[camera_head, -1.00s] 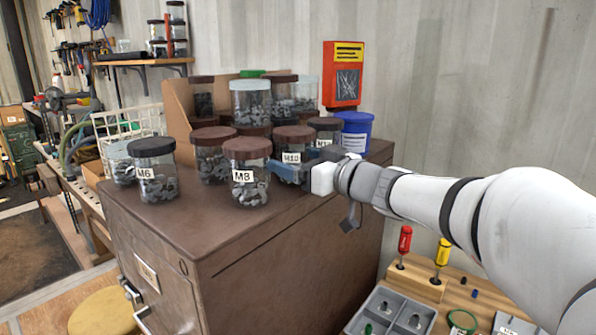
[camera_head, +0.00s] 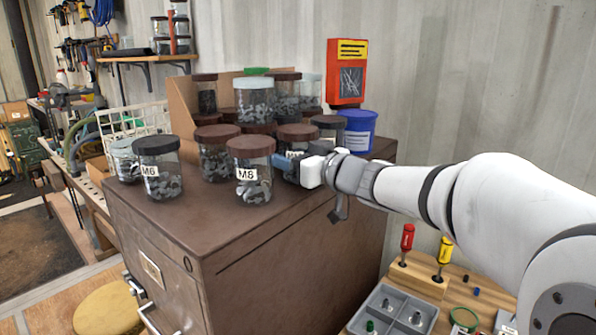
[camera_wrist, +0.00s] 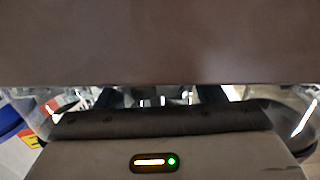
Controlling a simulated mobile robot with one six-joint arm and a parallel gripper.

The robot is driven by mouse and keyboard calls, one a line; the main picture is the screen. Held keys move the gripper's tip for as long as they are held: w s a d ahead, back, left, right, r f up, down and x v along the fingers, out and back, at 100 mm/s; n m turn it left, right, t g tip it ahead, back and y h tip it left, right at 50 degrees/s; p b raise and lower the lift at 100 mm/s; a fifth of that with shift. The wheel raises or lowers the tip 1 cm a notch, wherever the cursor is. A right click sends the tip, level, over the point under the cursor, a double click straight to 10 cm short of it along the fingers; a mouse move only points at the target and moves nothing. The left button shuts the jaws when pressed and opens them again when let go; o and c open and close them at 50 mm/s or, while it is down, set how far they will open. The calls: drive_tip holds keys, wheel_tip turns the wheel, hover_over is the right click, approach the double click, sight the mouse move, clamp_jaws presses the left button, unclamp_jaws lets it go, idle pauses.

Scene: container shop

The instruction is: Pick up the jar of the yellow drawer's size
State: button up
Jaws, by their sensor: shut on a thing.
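The M10 jar (camera_head: 297,134) is a clear jar with a brown lid on the brown cabinet top, behind and right of the M8 jar. My gripper (camera_head: 287,166) reaches in from the right and is shut on the M10 jar, its blue fingers hiding the label. The M8 jar (camera_head: 251,180) has a brown lid and stands just left of the fingertips. The M6 jar (camera_head: 158,172) has a black lid and stands at the left. No yellow drawer is in view. In the wrist view a brown surface (camera_wrist: 160,40) fills the upper half and the jaws are hard to make out.
Several more jars crowd the cabinet top (camera_head: 230,228), including one with a pale teal lid (camera_head: 254,102) raised at the back. A blue tub (camera_head: 357,133) stands right of them. A red box (camera_head: 347,75) hangs on the wall. The cabinet's front strip is clear.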

drive_tip(key=c, duration=0.4)
